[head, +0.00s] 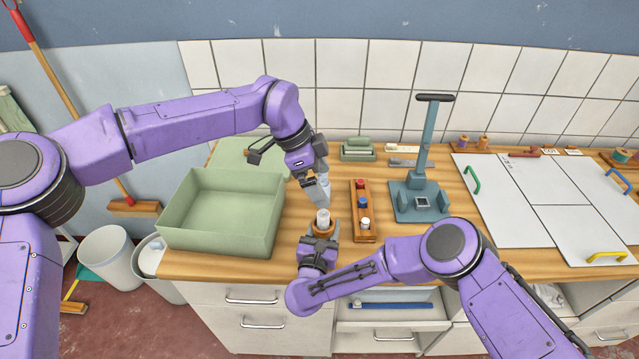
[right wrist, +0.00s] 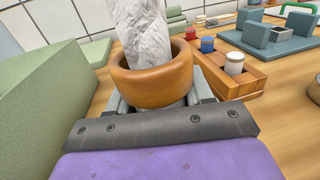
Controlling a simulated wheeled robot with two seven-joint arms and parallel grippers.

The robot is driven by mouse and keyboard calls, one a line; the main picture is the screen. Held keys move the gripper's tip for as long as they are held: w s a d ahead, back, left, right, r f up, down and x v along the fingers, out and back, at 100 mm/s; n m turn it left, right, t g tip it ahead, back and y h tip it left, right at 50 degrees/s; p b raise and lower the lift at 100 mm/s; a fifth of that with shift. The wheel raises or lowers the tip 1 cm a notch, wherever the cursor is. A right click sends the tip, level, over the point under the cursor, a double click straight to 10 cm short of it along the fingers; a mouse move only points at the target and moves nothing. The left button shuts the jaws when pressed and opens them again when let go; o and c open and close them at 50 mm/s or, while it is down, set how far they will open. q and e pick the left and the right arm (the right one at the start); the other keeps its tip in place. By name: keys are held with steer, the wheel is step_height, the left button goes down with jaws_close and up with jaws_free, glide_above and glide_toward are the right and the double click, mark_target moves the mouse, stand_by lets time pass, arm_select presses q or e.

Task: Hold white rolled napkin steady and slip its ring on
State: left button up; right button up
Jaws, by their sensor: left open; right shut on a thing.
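The white rolled napkin (head: 322,216) stands near the front edge of the counter, left of a wooden rack. It also shows in the right wrist view (right wrist: 140,28), rising out of the brown wooden ring (right wrist: 152,75). The ring (head: 323,229) sits around the lower visible part of the roll; the napkin's bottom end is hidden. My right gripper (head: 321,240) is shut on the ring from the front, its fingers on either side in the right wrist view (right wrist: 160,100).
A green bin (head: 222,215) stands to the left. A wooden rack (head: 363,226) with red, blue and white pieces is close on the right. Beyond it stand a blue-grey upright stand (head: 420,200) and white panels (head: 515,200).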

stand_by(0.4)
steer(key=o, duration=0.8)
steer(key=v, duration=1.1)
steer(key=shift+a, duration=0.1)
steer(key=shift+s, duration=0.45)
steer(key=shift+s+f, duration=0.1)
